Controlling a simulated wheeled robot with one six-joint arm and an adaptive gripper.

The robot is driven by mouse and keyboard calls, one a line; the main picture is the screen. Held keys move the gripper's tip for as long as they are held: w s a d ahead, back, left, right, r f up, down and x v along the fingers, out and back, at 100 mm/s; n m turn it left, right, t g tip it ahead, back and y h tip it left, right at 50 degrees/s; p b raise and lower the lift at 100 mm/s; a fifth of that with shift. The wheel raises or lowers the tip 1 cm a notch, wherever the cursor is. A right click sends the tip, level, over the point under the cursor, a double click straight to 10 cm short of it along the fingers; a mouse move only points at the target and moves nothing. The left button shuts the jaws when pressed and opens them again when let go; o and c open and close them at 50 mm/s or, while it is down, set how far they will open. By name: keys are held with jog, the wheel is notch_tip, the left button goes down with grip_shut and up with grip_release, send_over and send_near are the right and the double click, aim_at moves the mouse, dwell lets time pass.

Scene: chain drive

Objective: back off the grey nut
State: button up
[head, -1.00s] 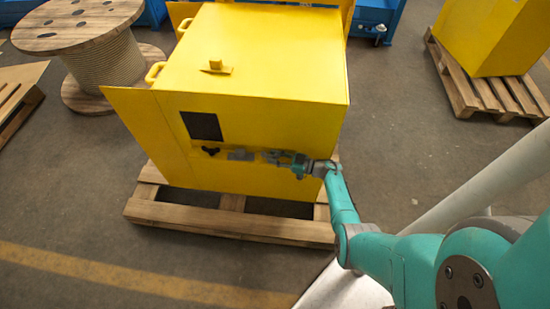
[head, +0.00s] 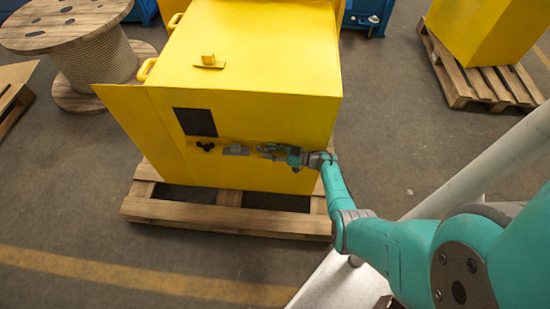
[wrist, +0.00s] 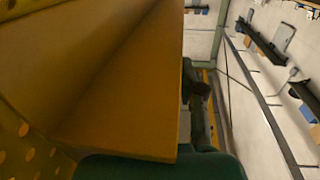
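The yellow machine housing (head: 255,120) stands in the middle of the head view. Its front carries a black lobed knob (head: 205,147) and a small grey block (head: 236,150). My gripper (head: 266,151) is at the front face, just right of the grey block, pointing left. The fingers are too small and blended with grey parts to tell whether they are open or shut. I cannot make out the grey nut; it may be hidden at the gripper. The wrist view shows yellow panels (wrist: 120,85) close up, some with holes, and no nut or fingertips that I can identify.
The housing sits on a wooden pallet (head: 180,214). A wooden cable reel (head: 75,60) stands at the left, and another yellow cabinet (head: 480,35) on a pallet at the upper right. The floor in front is clear, with a yellow line (head: 120,275).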

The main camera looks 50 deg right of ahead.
jog(key=shift+m+h, duration=0.3)
jog(key=shift+h, duration=0.1)
jog(key=m+t+h, duration=0.1)
jog(key=h, duration=0.1)
jog(key=m+t+h, duration=0.1)
jog(key=m+h, duration=0.1)
jog(key=shift+s+a+h, duration=0.15)
jog(key=shift+a+h, duration=0.25)
jog(key=shift+a+m+h, duration=0.2)
jog(key=shift+m+h, duration=0.9)
jog(key=shift+h, duration=0.55)
jog(key=shift+a+m+h, duration=0.15)
jog(key=shift+m+h, duration=0.95)
jog(key=shift+h, duration=0.55)
jog(key=s+a, duration=0.2)
jog(key=s, duration=0.8)
jog(key=s+a+r, duration=0.4)
jog(key=s+a, duration=0.3)
jog(key=s+a+r, duration=0.4)
jog(key=s+a, duration=0.3)
jog(key=a, duration=0.1)
jog(key=shift+s+r, duration=0.15)
jog(key=shift+r, duration=0.2)
